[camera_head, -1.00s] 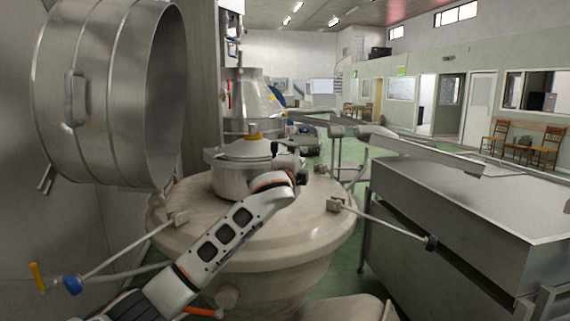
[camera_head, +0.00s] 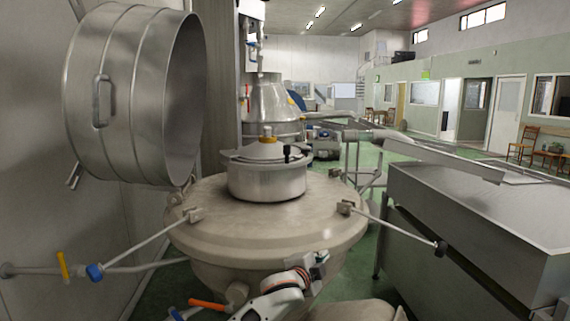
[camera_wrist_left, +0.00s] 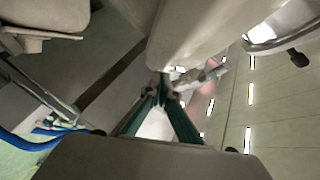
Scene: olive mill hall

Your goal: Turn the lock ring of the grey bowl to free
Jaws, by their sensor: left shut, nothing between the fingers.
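The grey bowl (camera_head: 268,184) is a round steel vessel standing on top of the big cream drum. A dark ring (camera_head: 244,160) runs around its top, with an upright black knob (camera_head: 287,153) at the right. My left gripper (camera_head: 320,262) is low, at the front of the drum, below and apart from the bowl. Its fingers are hard to make out there. In the left wrist view its greenish fingers (camera_wrist_left: 164,84) meet at the tips, with nothing between them. My right gripper is out of view.
The cream drum lid (camera_head: 215,215) has rods sticking out on both sides. A big open steel cover (camera_head: 115,100) hangs at the left. A steel trough (camera_head: 470,220) stands close at the right.

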